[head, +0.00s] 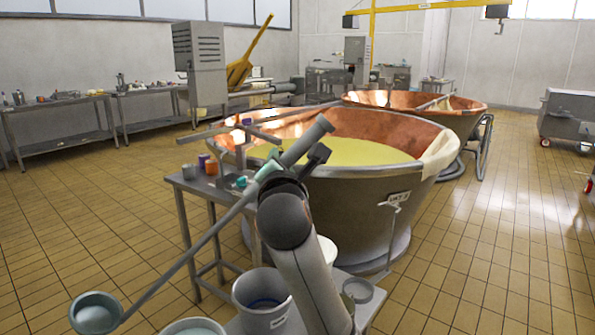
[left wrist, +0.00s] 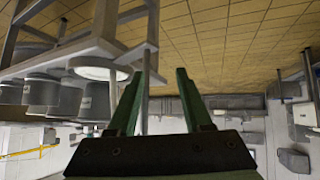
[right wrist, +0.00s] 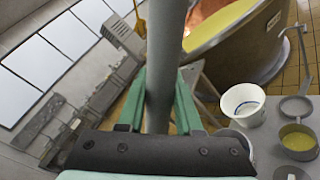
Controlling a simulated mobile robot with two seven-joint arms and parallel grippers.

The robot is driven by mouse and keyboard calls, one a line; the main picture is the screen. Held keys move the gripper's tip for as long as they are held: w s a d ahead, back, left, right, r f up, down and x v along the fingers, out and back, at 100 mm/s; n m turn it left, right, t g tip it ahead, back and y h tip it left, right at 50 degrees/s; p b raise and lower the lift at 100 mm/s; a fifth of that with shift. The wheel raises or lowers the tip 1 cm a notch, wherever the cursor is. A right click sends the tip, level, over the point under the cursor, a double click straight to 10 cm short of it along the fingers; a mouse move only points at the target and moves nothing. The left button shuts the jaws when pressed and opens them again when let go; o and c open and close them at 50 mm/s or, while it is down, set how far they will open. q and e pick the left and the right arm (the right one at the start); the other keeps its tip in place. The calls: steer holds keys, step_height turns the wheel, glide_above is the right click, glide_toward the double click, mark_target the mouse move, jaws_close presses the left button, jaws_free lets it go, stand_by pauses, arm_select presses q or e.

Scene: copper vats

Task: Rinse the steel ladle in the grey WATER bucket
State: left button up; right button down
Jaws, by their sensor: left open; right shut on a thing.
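The steel ladle (head: 190,255) is held aslant by its long handle in my right gripper (head: 268,170). Its round bowl (head: 95,312) hangs at the lower left of the head view, left of the buckets and apart from them. In the right wrist view the handle (right wrist: 165,50) runs between the closed fingers. A grey bucket (head: 262,318) with a pale label and a bluish inside stands on a low bench; I cannot read the label. Another bucket (head: 195,329) with pale contents is cut off by the bottom edge. My left gripper (left wrist: 162,75) is open and empty beside the bench.
A large copper vat (head: 345,190) with yellow contents stands behind the bench, a second vat (head: 440,110) beyond it. A white pail (right wrist: 242,105) and a small pot (right wrist: 298,145) share the bench. A small steel table (head: 205,185) holds cups. Tiled floor is open at left.

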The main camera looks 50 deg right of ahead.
arm_select(q)
steer(key=s+a+r+p, duration=0.1)
steer(key=a+r+p, duration=0.2)
steer(key=r+p, duration=1.1)
steer(key=shift+s+a+n+y+p, duration=0.2)
steer(key=shift+s+n+y+p, duration=0.15)
steer(key=shift+p, duration=0.65)
arm_select(e)
steer(key=w+a+r+n, duration=0.2)
steer(key=w+a+r, duration=0.1)
steer(key=r, duration=0.5)
steer(key=w+a+r+n, duration=0.2)
steer(key=a+r, duration=0.1)
steer(key=r, duration=0.5)
steer(key=w+a+r+n, duration=0.2)
steer(key=w+a+r, duration=0.1)
steer(key=r, duration=0.5)
steer(key=shift+w+r, duration=0.3)
steer(key=shift+r, duration=0.05)
steer(key=shift+d, duration=0.1)
